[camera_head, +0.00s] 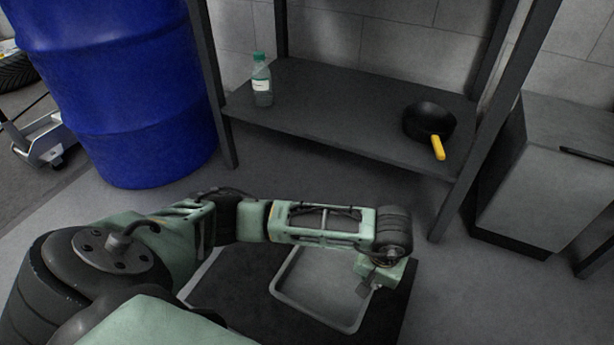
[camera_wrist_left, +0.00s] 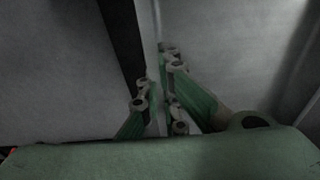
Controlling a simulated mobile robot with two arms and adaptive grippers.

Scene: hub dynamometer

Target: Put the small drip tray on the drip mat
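The small drip tray (camera_head: 318,302) is a shallow grey tray with a pale raised rim. It appears over the dark drip mat (camera_head: 235,285) on the floor, with mat showing on both sides; whether it rests flat is unclear. My left gripper (camera_head: 369,282) is at the tray's right rim. In the left wrist view, the fingers (camera_wrist_left: 160,95) sit close together on either side of the pale rim of the tray (camera_wrist_left: 235,50) and look shut on it. A dark strip of mat (camera_wrist_left: 122,40) shows beside the rim. My forearm hides part of the tray and mat. My right gripper is out of view.
A dark shelf (camera_head: 330,110) stands behind, holding a clear bottle with a green cap (camera_head: 261,80) and a black pan with a yellow handle (camera_head: 430,122). A blue drum (camera_head: 130,95) stands at the left, a grey cabinet (camera_head: 545,180) at the right. Floor right of the mat is clear.

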